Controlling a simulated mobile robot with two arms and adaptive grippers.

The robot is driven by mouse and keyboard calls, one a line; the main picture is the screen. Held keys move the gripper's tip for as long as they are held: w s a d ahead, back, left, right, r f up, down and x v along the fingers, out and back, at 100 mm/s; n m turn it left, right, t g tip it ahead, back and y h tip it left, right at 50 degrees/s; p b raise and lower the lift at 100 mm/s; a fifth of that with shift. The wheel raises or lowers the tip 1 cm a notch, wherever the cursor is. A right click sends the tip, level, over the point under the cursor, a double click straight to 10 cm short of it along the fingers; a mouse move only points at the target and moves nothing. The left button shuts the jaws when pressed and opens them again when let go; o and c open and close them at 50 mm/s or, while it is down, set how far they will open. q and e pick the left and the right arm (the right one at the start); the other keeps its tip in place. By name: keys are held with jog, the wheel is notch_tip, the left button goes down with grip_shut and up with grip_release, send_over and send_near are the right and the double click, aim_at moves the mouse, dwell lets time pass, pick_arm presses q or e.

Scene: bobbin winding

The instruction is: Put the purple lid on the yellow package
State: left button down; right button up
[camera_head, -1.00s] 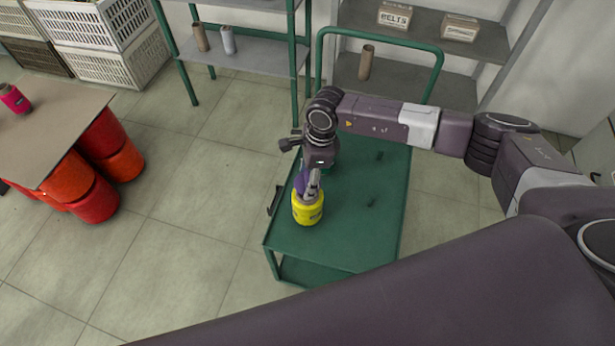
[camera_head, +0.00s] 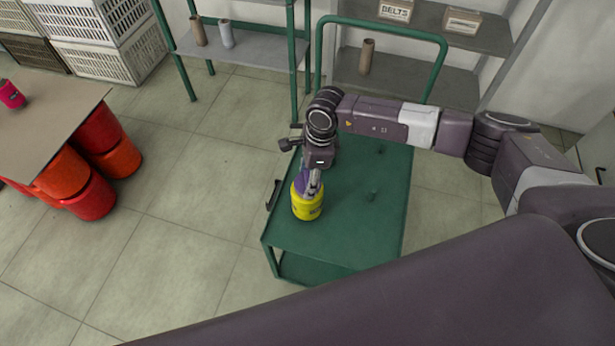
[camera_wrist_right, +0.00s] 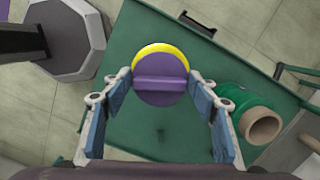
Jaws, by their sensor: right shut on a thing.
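The yellow package (camera_head: 306,204) stands upright near the front left of the green cart top (camera_head: 340,230). My right gripper (camera_wrist_right: 163,88) is shut on the purple lid (camera_wrist_right: 160,85), holding it by opposite sides, with a raised bar across its face. In the head view the lid (camera_head: 300,184) is mostly hidden by the gripper fingers, directly at the top of the package. In the wrist view a yellow crescent of the package (camera_wrist_right: 163,47) shows past the lid's far edge. I cannot tell whether the lid touches the package. My left gripper is not in view.
The cart's green handle (camera_head: 390,30) rises at the back. Shelves (camera_head: 240,52) stand behind, and a table (camera_head: 50,120) with red bins stands left.

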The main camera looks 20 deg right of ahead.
dwell(0.3)
jog(key=o, duration=0.9)
jog(key=shift+r, duration=0.15)
notch_tip(320, 180, up, 12)
jog(key=d, duration=0.1)
jog(key=shift+s+d, duration=0.2)
jog(key=shift+d, duration=0.2)
